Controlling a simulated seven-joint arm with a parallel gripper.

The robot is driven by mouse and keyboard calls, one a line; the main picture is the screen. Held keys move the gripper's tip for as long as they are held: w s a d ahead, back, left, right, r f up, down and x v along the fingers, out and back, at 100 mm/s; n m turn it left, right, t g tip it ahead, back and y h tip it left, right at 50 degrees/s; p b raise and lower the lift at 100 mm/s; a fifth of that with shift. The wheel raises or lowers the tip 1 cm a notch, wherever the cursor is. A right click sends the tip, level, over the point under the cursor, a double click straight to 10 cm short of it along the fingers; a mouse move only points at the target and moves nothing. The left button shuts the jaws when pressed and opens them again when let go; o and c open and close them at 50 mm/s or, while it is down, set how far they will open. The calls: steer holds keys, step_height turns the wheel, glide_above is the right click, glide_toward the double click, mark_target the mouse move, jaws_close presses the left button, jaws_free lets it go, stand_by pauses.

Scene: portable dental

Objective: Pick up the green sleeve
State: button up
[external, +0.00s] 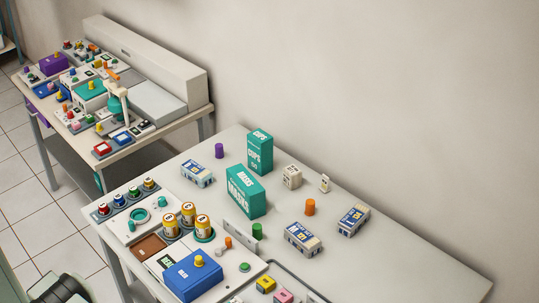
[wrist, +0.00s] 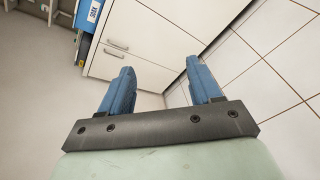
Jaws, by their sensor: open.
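The green sleeve (external: 257,230) is a small upright green cylinder on the white table in the external view. It stands right of the teal MASKS box, apart from it, and left of a white-and-blue box. It does not show in the wrist view. My gripper (wrist: 159,66) shows in the wrist view with its two blue fingers wide apart and nothing between them. It is away from the sleeve, facing a white drawer cabinet (wrist: 150,40) and floor tiles. My gripper cannot be made out in the external view.
A purple cylinder (external: 219,150) and an orange cylinder (external: 310,206) stand on the same table. Close to the sleeve are the MASKS box (external: 245,192), a white-and-blue box (external: 303,239) and a low grey upright panel (external: 241,234). The table's right part (external: 420,265) is clear.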

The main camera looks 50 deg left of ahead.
steer(key=w+a+r+t+y, duration=0.1)
steer(key=w+a+r, duration=0.3)
steer(key=w, duration=0.6)
steer(key=w+a+r+t, duration=0.1)
steer(key=w+a+r, duration=0.1)
steer(key=w+a, duration=0.7)
steer(key=w+a+r+t+y, duration=0.1)
steer(key=w+a+r+t, duration=0.15)
steer(key=w, duration=0.95)
steer(key=w+a+r+t+y, duration=0.1)
steer(key=w+a+r+y, duration=0.15)
steer(key=w+a, duration=0.95)
steer(key=w+a+r+t+y, duration=0.15)
steer(key=w+a+r, duration=0.25)
steer(key=w+a, duration=0.85)
steer(key=a+n+g+y, duration=0.1)
steer(key=a+n+y, duration=0.15)
steer(key=a, duration=1.35)
steer(key=n+g+y, duration=0.6)
steer(key=g, duration=0.1)
glide_above(257, 226)
steer(key=f, duration=0.8)
steer(key=shift+w+f, duration=0.15)
steer(key=shift+w, duration=0.05)
steer(key=shift+s+f, duration=0.15)
steer(key=shift+f, duration=1.15)
steer(key=shift+s+f, duration=0.1)
steer(key=shift+f, duration=1.2)
